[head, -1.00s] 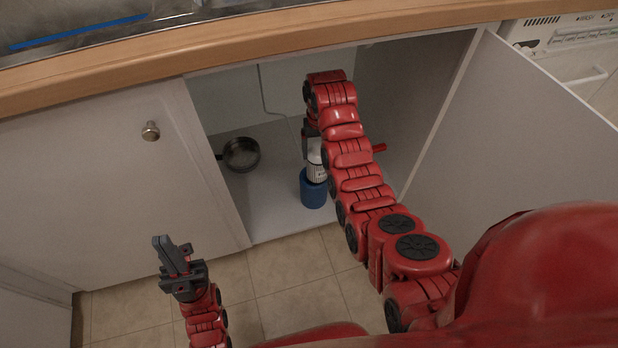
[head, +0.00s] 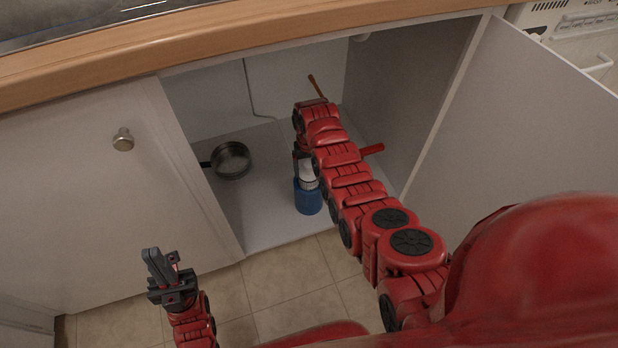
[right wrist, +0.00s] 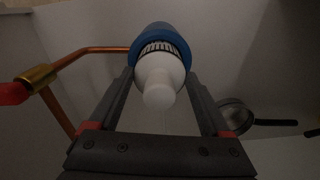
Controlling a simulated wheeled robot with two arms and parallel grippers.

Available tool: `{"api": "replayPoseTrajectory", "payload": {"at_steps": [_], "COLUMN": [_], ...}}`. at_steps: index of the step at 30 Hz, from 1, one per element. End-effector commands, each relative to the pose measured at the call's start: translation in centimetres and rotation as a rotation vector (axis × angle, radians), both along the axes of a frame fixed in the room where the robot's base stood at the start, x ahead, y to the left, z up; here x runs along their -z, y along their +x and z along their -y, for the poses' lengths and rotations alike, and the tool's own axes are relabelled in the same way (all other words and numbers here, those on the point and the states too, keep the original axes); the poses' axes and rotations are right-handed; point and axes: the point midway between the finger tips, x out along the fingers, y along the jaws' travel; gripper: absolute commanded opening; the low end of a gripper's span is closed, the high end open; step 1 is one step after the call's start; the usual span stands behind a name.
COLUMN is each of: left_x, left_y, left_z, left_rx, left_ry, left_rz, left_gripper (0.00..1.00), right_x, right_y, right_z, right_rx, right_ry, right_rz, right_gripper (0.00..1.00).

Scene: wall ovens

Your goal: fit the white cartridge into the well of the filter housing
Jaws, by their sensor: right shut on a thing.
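The white cartridge (head: 309,178), with a dark-marked band, stands upright at the mouth of the blue filter housing (head: 308,200) on the cabinet floor. In the right wrist view the cartridge (right wrist: 159,76) has its rounded white end toward the camera, and the blue housing (right wrist: 150,32) rings its far end. How deep it sits in the well is hidden. My right gripper (right wrist: 160,72) is shut on the cartridge, a finger on each side; my arm partly covers it in the head view. My left gripper (head: 158,264) is empty outside the cabinet, its fingers close together.
A metal pan (head: 231,160) lies on the cabinet floor left of the housing. Copper pipe with a brass fitting (right wrist: 38,76) and a red handle (head: 371,150) are near my right arm. The open door (head: 520,120) stands at the right; the wooden countertop edge (head: 230,40) runs above.

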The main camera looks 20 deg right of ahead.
Motion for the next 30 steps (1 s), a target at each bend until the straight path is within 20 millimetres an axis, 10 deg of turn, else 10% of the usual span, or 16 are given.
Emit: {"api": "replayPoseTrajectory", "payload": {"at_steps": [19, 20, 23, 30], "left_x": [1.5, 1.5, 1.4, 1.3], "left_y": [-0.3, -0.4, -0.4, -0.4], "left_z": [0.0, 0.0, 0.0, 0.0], "left_rx": [-0.001, -0.001, -0.001, -0.001], "left_ry": [0.025, 0.025, 0.025, 0.024], "left_rz": [0.02, 0.021, 0.021, 0.021], "left_gripper": [0.0, 0.0, 0.0, 0.0], "right_x": [4.0, 4.0, 3.9, 3.8], "right_y": [0.0, 0.0, 0.0, 0.0], "right_z": [0.0, 0.0, 0.0, 0.0], "right_rx": [0.0, 0.0, 0.0, 0.0], "right_ry": [0.0, 0.0, 0.0, 0.0], "right_rz": [-0.001, -0.001, -0.001, -0.001], "right_gripper": [0.0, 0.84, 1.0, 1.0]}}
